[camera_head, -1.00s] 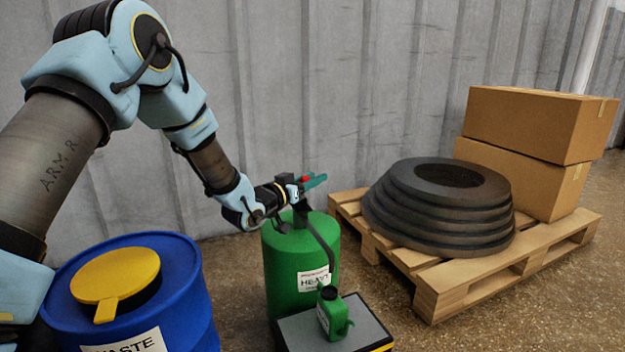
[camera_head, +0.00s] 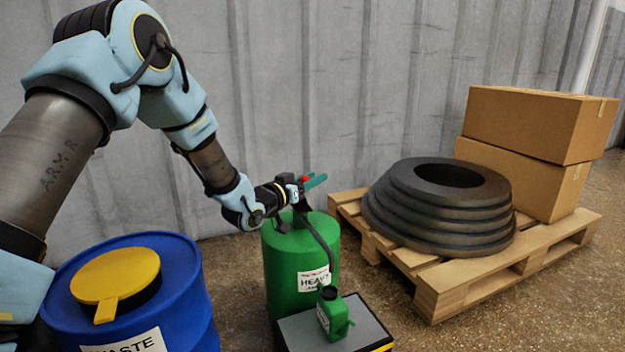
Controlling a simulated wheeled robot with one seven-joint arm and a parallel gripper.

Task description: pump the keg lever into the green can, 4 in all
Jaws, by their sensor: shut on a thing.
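The green keg (camera_head: 287,262), with a label reading "HEAVY", stands on the floor in the middle of the head view. Its lever (camera_head: 305,180) shows as a red and green piece at the top. My gripper (camera_head: 294,192) is above the keg and shut on the lever; its fingers are small and partly hidden. A dark hose (camera_head: 322,238) curves down from the keg top toward the can. The small green can (camera_head: 332,312) stands upright on a grey platform (camera_head: 369,326) in front of the keg. Its dark mouth is at the top, by the hose end.
A blue drum (camera_head: 183,289) marked "WASTE", with a yellow lid (camera_head: 115,275), stands at the left under my arm. A wooden pallet (camera_head: 470,285) at the right bears stacked black rings (camera_head: 437,212) and two cardboard boxes (camera_head: 530,125). A grey corrugated wall is behind.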

